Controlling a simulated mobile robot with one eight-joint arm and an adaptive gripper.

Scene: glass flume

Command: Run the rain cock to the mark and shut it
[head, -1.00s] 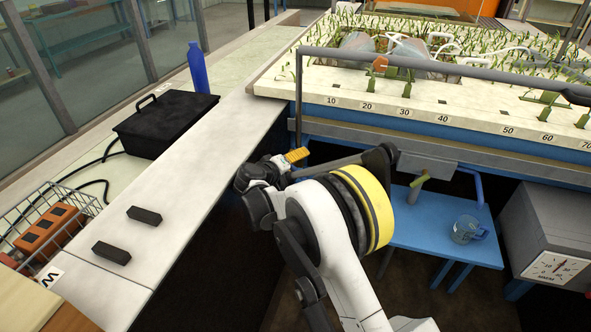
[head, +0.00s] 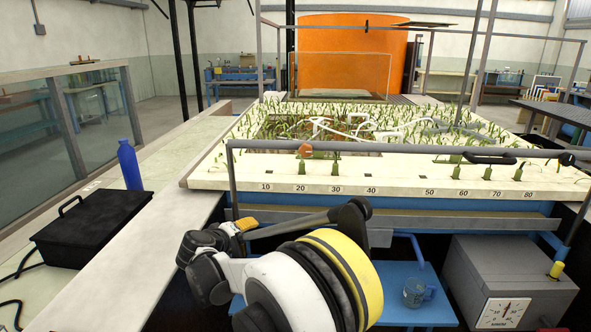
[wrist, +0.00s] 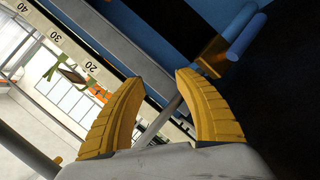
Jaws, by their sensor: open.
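My gripper (head: 243,225) is at the front left corner of the planted flume bed, its yellow fingers apart. In the wrist view my gripper (wrist: 159,82) is open. A thin grey rod (wrist: 163,120) shows beyond the gap, and I see nothing held. A clear jug (head: 414,293) with a blue handle stands on the blue stand (head: 395,276) under the bed, right of my arm. A blue pipe (head: 411,247) bends down above it. The cock's lever is not clear in the head view; my arm may hide it. A yellow-brown piece (wrist: 212,56) lies beside blue pipes in the wrist view.
A numbered scale (head: 372,190) runs along the bed's front edge, under a grey rail (head: 400,150). A black case (head: 90,228) and blue bottle (head: 129,166) are left.

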